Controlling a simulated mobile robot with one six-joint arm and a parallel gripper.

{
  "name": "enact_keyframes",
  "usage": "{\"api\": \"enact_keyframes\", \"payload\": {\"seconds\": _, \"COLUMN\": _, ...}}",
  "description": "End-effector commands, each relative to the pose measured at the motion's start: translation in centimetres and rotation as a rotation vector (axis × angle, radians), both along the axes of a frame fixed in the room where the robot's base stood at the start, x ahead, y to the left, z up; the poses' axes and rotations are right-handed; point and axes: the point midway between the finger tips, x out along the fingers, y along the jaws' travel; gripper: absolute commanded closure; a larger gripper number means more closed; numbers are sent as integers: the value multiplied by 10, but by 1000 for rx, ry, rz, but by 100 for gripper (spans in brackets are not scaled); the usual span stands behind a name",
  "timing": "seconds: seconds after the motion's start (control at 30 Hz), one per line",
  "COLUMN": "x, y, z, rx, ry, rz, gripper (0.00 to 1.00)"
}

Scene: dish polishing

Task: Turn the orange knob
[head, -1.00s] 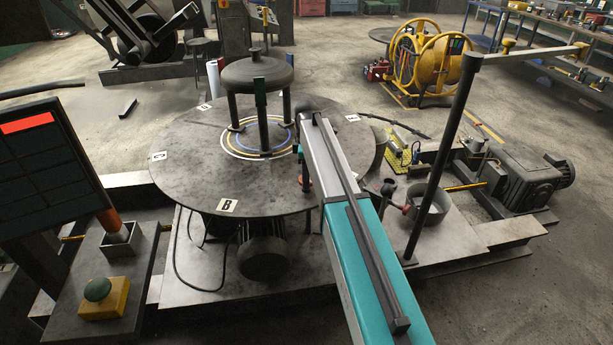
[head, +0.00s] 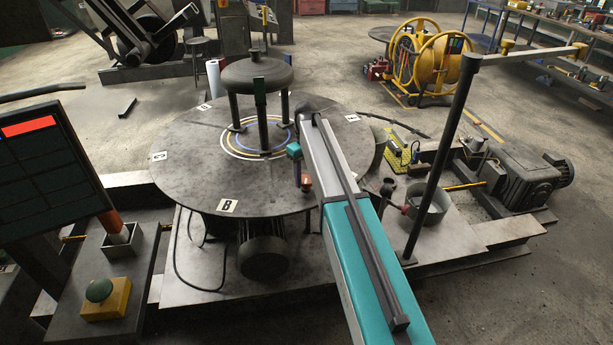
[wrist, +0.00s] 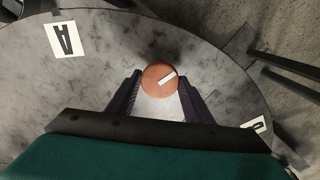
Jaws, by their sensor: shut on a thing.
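The orange knob (wrist: 160,77) shows in the wrist view as a round orange disc with a slanting white mark on its face. My gripper (wrist: 160,86) has one dark finger on each side of it and is shut on the knob. A pale grey surface shows between the fingers below the knob. In the head view, a small orange-red part shows just left of my arm by the round table's right rim; I cannot tell if it is the knob. My arm hides much of that area there, and the fingers are not clear.
The round grey table (head: 185,170) bears letter labels such as B (head: 228,205) and A (wrist: 63,39). A domed dark vessel on legs (head: 257,75) stands at its middle. A dark post (head: 440,160) rises right of my arm. A green button (head: 99,290) is at front left.

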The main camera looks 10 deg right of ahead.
Motion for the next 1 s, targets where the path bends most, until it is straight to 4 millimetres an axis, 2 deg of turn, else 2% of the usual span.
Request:
{"api": "enact_keyframes", "payload": {"seconds": 0.6, "x": 0, "y": 0, "z": 1, "rx": -1, "ry": -1, "rz": -560, "gripper": 76}}
{"api": "enact_keyframes", "payload": {"seconds": 1.0, "x": 1, "y": 0, "z": 1, "rx": 0, "ry": -2, "rz": -769, "gripper": 76}}
